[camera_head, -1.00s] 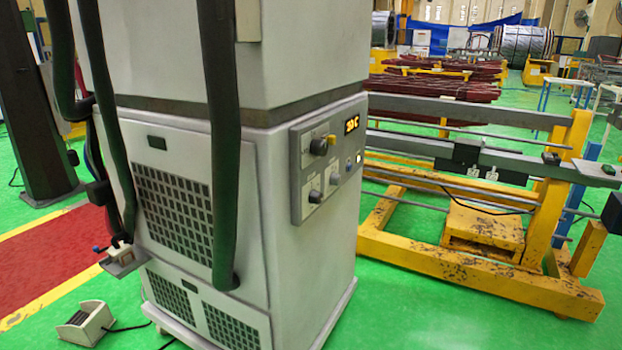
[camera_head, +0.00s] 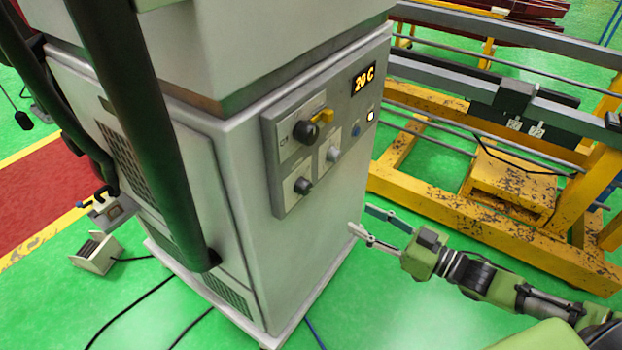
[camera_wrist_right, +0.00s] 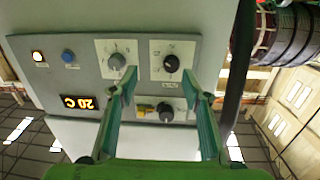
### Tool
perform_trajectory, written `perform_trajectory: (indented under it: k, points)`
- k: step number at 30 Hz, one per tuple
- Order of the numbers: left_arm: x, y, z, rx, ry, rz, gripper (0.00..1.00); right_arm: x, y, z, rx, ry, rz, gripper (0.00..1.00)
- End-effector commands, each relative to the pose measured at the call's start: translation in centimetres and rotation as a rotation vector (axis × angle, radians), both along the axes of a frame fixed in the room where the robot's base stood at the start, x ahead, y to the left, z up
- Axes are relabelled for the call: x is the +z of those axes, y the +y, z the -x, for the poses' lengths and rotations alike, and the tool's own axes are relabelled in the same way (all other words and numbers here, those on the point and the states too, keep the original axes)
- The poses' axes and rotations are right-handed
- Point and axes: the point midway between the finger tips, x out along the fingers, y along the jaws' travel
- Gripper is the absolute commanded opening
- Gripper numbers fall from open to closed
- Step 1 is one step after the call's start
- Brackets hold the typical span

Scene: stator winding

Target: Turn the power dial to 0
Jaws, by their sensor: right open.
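A grey control panel (camera_head: 325,140) on the white cabinet carries several knobs. A large black knob (camera_head: 305,131) is at the upper left, with a yellow lever (camera_head: 322,116) beside it. Two smaller knobs sit lower, a black one (camera_head: 303,186) and a grey one (camera_head: 333,154). Their labels are too small to read, so I cannot tell which is the power dial. My right gripper (camera_head: 362,219) is open and empty, apart from the panel, low and to its right. In the right wrist view the panel appears upside down, with a black knob (camera_wrist_right: 171,64) seen between the fingers.
An orange display (camera_head: 363,80) reads 20 C. A blue button and a lit white button (camera_head: 370,116) are below it. Thick dark hoses (camera_head: 135,120) hang before the cabinet's left side. A yellow steel frame (camera_head: 470,205) stands behind at right.

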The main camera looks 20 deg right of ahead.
Motion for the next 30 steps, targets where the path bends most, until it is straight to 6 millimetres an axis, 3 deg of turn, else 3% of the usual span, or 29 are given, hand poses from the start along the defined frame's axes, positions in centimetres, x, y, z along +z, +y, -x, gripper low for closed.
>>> perform_trajectory:
  k: [1, 5, 11, 30]
  points:
    - [0.4, 0.2, 0.2, 0.0, 0.003, -0.002, 0.44, 1.7, 0.9, 0.4, 0.031, -0.01, -0.017, 0.44]
    - [0.5, 0.5, 0.5, 0.0, 0.008, -0.006, 0.44, 3.3, 2.0, 0.6, 0.063, -0.024, -0.043, 0.44]
    - [0.7, 0.5, 0.5, 0.001, 0.008, -0.007, 0.44, 3.5, 3.1, -1.0, 0.063, -0.029, -0.045, 0.44]
    - [2.8, -0.1, -0.2, 0.001, -0.004, 0.001, 0.44, 3.5, 9.4, -9.0, 0.062, -0.025, -0.044, 0.44]
